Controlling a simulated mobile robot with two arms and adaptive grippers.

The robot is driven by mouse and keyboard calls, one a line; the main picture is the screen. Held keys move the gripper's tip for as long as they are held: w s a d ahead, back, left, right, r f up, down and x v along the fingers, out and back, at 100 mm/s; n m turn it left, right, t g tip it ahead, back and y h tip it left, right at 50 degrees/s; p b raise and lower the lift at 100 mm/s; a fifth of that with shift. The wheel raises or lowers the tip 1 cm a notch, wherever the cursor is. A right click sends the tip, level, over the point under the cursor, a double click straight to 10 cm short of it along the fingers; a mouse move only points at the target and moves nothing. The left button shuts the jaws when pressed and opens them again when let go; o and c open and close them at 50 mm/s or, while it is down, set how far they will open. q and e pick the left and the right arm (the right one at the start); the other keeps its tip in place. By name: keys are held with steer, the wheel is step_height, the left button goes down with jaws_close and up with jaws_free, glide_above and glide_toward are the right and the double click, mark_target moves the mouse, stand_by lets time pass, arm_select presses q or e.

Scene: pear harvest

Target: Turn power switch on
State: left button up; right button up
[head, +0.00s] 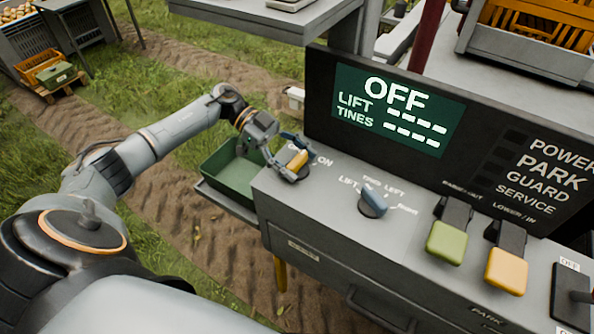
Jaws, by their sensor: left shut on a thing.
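The control panel (330,215) has a dark display (397,105) that reads OFF, with LIFT and TINES followed by dashes. The power switch (298,159) is a knob with a yellow top at the panel's left end, beside an ON label. My left gripper (291,160) reaches in from the left and is shut on the power switch, its fingers around the knob. The fingers hide part of the knob and the labels next to it. My right gripper is not in view.
A blue-grey selector knob (373,201), a green lever (446,242) and a yellow lever (506,271) stand to the right on the panel. A green tray (232,178) sits at the panel's left side.

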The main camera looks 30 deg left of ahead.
mark_target(297, 159)
arm_select(q)
steer(key=m+g+b, duration=0.1)
steer(key=g, duration=0.1)
steer(key=m+g+b, duration=0.2)
steer(key=shift+w+f+m+y, duration=0.1)
steer(key=shift+f+m+y, duration=0.05)
steer(key=shift+m+y, duration=0.15)
steer(key=shift+m+g+y+b, duration=0.5)
steer(key=shift+m+g+b, duration=0.5)
steer(key=shift+g+b, duration=0.1)
steer(key=shift+g, duration=0.3)
steer(key=o, duration=1.2)
steer(key=shift+r, duration=0.35)
step_height(297, 159, up, 10)
steer(key=shift+f, duration=0.2)
